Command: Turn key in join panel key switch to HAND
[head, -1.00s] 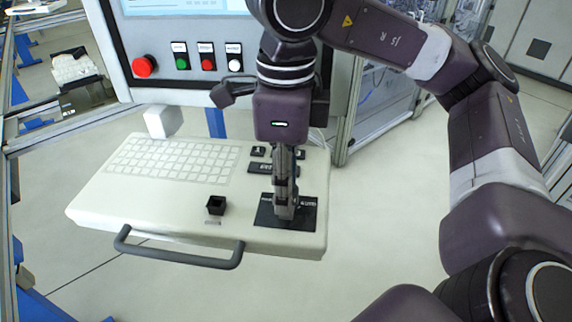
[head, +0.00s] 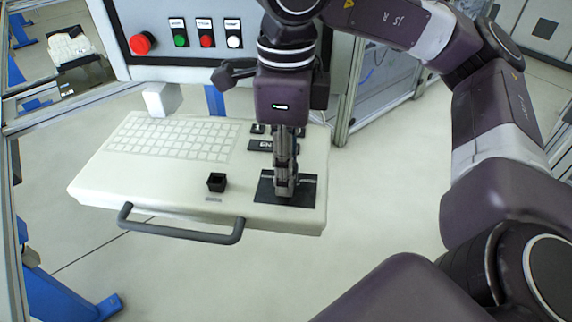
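The join panel (head: 120,196) is a pale console with a keyboard on top and a grey handle along its front. A dark label plate (head: 308,192) lies at its right end. My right gripper (head: 284,190) points straight down over this plate, with its fingertips at the plate. The fingers look close together. The key and its switch are hidden behind the fingers, so I cannot see what they hold or the key's position. My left gripper is not in view.
A small black square socket (head: 216,181) stands left of the plate. A grey handle (head: 180,232) runs along the front. Behind is an upright panel with a red button (head: 142,43) and several smaller buttons. Open floor lies in front.

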